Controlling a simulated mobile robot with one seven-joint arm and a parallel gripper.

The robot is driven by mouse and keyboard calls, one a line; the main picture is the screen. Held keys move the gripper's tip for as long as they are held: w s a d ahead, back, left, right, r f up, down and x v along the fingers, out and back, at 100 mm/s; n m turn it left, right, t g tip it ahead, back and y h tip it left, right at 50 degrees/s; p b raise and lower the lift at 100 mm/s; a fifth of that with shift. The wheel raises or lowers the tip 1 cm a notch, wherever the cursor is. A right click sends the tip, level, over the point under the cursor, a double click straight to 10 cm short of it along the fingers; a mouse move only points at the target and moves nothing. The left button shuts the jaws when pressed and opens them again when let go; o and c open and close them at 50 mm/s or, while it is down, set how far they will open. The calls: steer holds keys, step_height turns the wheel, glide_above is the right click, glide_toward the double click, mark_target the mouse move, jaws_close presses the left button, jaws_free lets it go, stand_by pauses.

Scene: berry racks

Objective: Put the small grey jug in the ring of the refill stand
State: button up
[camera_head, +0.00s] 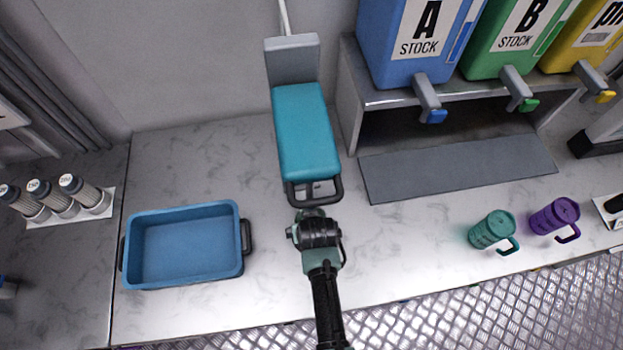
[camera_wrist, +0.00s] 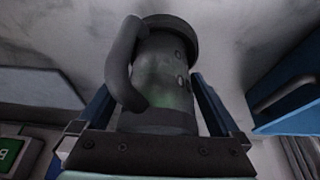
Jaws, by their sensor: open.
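In the wrist view a dark grey jug (camera_wrist: 165,70) with a round rim and a thick side handle stands between the two blue fingers of my gripper (camera_wrist: 153,97). The fingers are apart, one on each side of it; I cannot tell whether either touches. In the head view my gripper end (camera_head: 314,213) is over the counter, just in front of a teal block (camera_head: 305,130) with a grey upright and a dark loop at its front. I cannot tell whether this is the refill stand. The grey jug and the ring are not clearly seen in the head view.
A blue tray (camera_head: 182,204) lies to the left. A green jug (camera_head: 489,228) and a purple jug (camera_head: 550,215) stand at the right. Behind are the stock tanks with taps, over a grey mat (camera_head: 455,170). Bare counter lies between my arm and the green jug.

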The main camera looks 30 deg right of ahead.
steer(key=v, duration=1.2)
steer(key=shift+s+r+b, duration=0.15)
steer(key=shift+r+b, duration=0.1)
steer(key=shift+b, duration=0.1)
steer(key=shift+a, duration=0.1)
